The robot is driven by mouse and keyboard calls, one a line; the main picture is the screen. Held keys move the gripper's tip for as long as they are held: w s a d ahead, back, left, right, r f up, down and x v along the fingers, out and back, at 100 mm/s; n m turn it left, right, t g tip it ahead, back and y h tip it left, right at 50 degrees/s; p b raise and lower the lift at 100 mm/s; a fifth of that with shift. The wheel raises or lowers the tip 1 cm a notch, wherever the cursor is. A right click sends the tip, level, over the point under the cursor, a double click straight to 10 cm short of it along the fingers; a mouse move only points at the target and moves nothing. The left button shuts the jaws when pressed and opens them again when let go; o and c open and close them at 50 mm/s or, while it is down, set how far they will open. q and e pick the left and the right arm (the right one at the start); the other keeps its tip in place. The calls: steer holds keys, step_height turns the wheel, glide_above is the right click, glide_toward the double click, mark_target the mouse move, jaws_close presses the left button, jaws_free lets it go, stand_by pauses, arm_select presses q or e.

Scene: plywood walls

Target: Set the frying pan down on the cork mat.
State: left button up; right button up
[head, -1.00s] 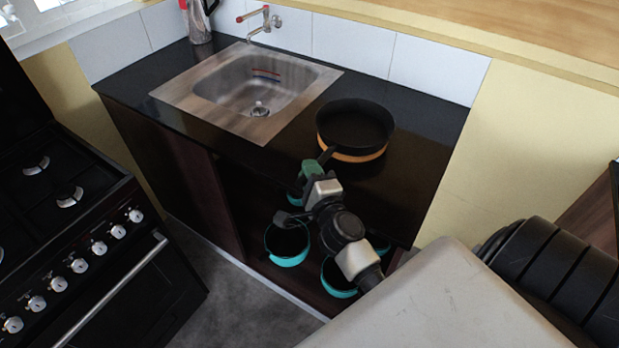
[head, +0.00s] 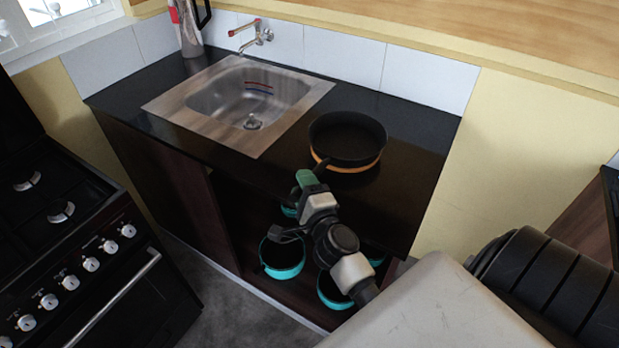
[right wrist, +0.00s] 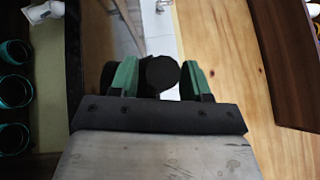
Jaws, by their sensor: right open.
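The black frying pan (head: 347,138) sits level on the round cork mat (head: 352,169) on the dark counter, right of the sink. Only the mat's front edge shows; the pan hides the rest. The pan's handle points toward my right gripper (head: 306,179). In the right wrist view, my green-fingered right gripper (right wrist: 160,84) is open. A round black end, which looks like the pan handle (right wrist: 162,73), lies between the fingers, with narrow gaps beside it. My left gripper is out of view.
The steel sink (head: 240,100) is left of the pan, with a tap (head: 258,36) behind it. Teal pots (head: 283,258) stand on the shelf below the counter. A black stove (head: 75,240) is at left. Counter right of the pan is clear.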

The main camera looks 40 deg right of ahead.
steer(key=shift+r+b+v, duration=0.55)
steer(key=shift+b+v, duration=1.6)
steer(key=shift+v, duration=3.9)
steer(key=s+a+f+n+g+y, duration=0.1)
steer(key=a+f+n+g+y, duration=0.2)
steer(key=f, duration=0.8)
steer(key=s+a+f+n+g+y, duration=0.1)
steer(key=s+a+f+n+g, duration=0.15)
steer(key=f+n, duration=0.6)
steer(key=s+a+f+n+g+y, duration=0.1)
steer(key=a+f+n+g+y, duration=0.15)
steer(key=f, duration=1.15)
steer(key=s+d+f+n+g+h, duration=0.1)
steer(key=s+f+n+g, duration=0.3)
steer(key=s+f, duration=0.5)
steer(key=s+d+f+n+g+h, duration=0.1)
steer(key=s+f+n+g, duration=0.4)
steer(key=s+f, duration=0.5)
steer(key=s+d+n, duration=0.1)
steer(key=s+n, duration=0.1)
steer(key=s, duration=0.3)
steer(key=shift+s+d+f+n+g, duration=0.2)
steer(key=shift+s+f+n+g, duration=0.05)
steer(key=shift+f+n+g, duration=0.05)
